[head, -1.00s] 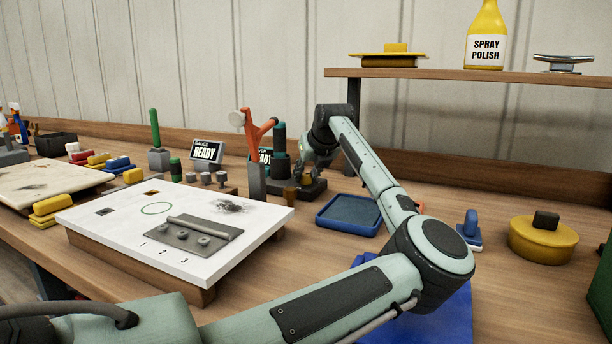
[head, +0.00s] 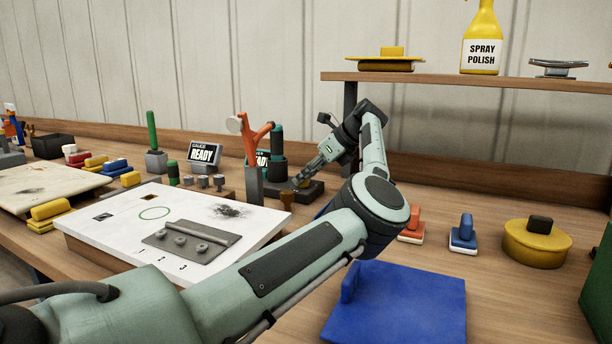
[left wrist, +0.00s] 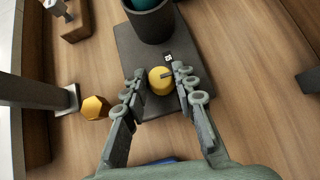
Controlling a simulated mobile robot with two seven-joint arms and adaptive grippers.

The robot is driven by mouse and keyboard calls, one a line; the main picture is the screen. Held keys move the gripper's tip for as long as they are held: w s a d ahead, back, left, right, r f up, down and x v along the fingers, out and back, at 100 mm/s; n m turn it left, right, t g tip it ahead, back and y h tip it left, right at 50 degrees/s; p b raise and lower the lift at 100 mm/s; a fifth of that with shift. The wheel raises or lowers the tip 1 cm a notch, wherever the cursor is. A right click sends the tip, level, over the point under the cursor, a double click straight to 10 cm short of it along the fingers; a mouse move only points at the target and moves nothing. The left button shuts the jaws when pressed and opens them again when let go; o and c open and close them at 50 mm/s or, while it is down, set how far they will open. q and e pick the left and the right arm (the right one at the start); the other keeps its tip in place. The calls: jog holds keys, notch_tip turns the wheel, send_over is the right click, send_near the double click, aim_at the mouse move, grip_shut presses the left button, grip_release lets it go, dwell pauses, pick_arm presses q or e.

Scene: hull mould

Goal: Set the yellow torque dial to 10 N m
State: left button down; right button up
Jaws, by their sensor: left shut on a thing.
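The yellow torque dial (left wrist: 158,82) sits on a dark base plate (left wrist: 140,58), with a dark pointer mark on its top. A small dark label (left wrist: 168,58) stands beside its rim; I cannot read it surely. My left gripper (left wrist: 159,86) is shut on the dial, one finger on each side, in the left wrist view. In the head view the left gripper (head: 300,181) reaches down to the dark base plate (head: 313,189), and the fingers mostly hide the dial. My right gripper is not in view.
A dark cup (left wrist: 151,20) stands on the same base plate, close to the dial. A gold hexagonal piece (left wrist: 95,107) and a grey post (left wrist: 35,93) stand beside it.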

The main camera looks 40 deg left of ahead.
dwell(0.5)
pick_arm(q)
jog(key=c, duration=1.2)
grip_release()
jog(key=v, duration=0.7)
jog(key=shift+d+r, duration=0.15)
jog(key=shift+d, duration=0.05)
jog(key=shift+w, duration=0.1)
